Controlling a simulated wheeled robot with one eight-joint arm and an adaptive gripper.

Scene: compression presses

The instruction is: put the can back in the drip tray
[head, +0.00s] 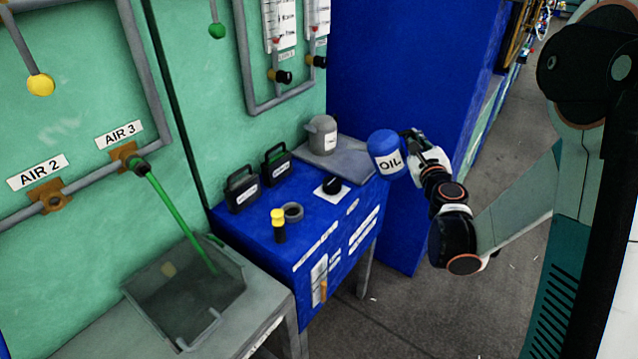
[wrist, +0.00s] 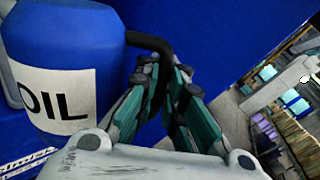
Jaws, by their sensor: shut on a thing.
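A blue can (head: 386,152) labelled OIL hangs in the air just past the right end of the blue bench, its label facing the head camera. My gripper (head: 413,142) is on its right side. In the wrist view my gripper (wrist: 165,85) is shut on the black handle of the blue can (wrist: 65,70), which looks roughly upright. A flat grey tray (head: 352,163) lies on the bench's back right corner, left of the can. A grey can (head: 321,134) with a white label stands on the tray's back left part, leaving the tray's right part bare.
A blue wall (head: 410,70) rises behind. A grey bin (head: 185,285) with a green hose is left.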

